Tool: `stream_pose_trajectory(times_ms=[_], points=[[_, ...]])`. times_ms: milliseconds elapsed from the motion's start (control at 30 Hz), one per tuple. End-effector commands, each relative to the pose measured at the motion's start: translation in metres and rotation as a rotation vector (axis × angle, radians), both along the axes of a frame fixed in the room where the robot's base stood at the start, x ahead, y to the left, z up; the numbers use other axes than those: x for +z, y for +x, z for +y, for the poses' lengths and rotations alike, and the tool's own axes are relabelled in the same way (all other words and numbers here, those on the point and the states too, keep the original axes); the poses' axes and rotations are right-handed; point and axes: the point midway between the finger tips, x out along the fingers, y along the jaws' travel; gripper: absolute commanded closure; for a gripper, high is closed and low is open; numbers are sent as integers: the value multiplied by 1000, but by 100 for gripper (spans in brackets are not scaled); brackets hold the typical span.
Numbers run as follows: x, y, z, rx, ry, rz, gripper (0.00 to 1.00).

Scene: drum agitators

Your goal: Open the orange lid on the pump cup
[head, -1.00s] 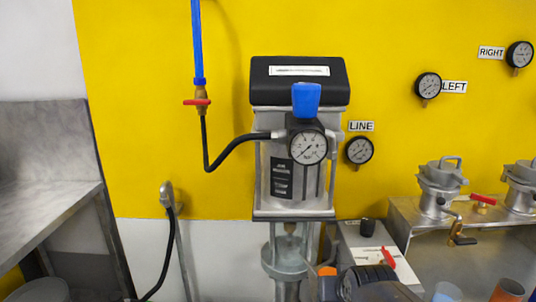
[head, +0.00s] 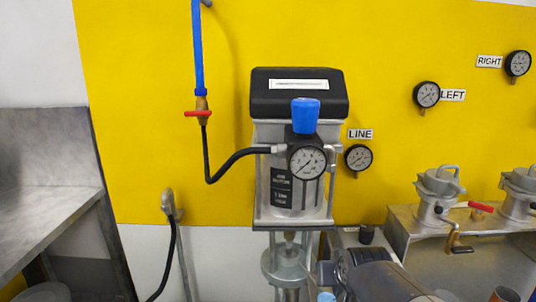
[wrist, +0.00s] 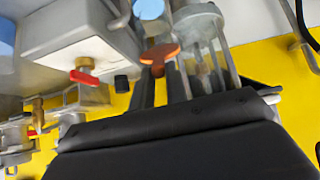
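The orange lid (wrist: 160,54) shows in the wrist view as a small disc with a short stub, right at the tips of my gripper. My gripper (wrist: 160,82) has two dark fingers with a narrow gap between them, and I cannot tell whether they touch the lid. A light-blue round surface (wrist: 148,8) is beside the lid; I cannot tell if it is the cup's opening. In the head view my gripper (head: 340,272) is low, right of the pump's lower part. The orange lid is hidden there, and a light-blue spot (head: 327,297) shows below the gripper.
The pump (head: 295,180) with its gauge and blue knob stands close on the left of my gripper. Its clear cylinder (head: 285,265) and rods are beside it. A metal bench (head: 490,265) with lidded pots and red-handled valves is at the right. A white box (wrist: 80,35) is near.

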Motion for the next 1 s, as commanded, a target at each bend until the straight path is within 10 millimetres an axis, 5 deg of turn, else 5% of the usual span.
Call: stream_pose_trajectory(times_ms=[1000], points=[[29,46,0,0,0,-1,89]])
